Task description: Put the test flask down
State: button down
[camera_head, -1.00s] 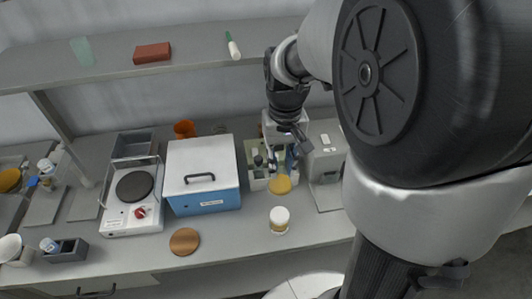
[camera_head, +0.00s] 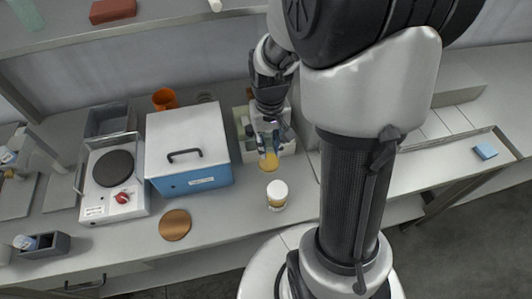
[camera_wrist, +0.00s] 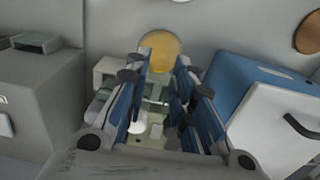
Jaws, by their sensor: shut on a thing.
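My gripper (camera_head: 268,137) is low over the bench, just behind a yellow disc (camera_head: 268,161) lying near the front of a pale open-topped box. In the wrist view, my gripper's blue-padded fingers (camera_wrist: 165,105) stand apart, with the yellow disc (camera_wrist: 160,50) beyond their tips. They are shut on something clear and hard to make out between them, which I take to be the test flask. Its outline and base are not clear against the pale box (camera_wrist: 105,72), and I cannot tell whether it touches anything below.
A blue box with a white lid (camera_head: 187,150) stands left of my gripper, with a hotplate (camera_head: 113,180) further left. A white-lidded jar (camera_head: 277,195) stands in front. A brown disc (camera_head: 175,225) lies at the front left. Bare bench lies between disc and jar.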

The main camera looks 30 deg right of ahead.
aim_at(269, 157)
jog(key=shift+f+b, duration=0.85)
jog(key=shift+f, duration=2)
jog(key=shift+f, duration=0.1)
jog(key=c, duration=1.4)
grip_release()
jog(key=shift+o, duration=0.2)
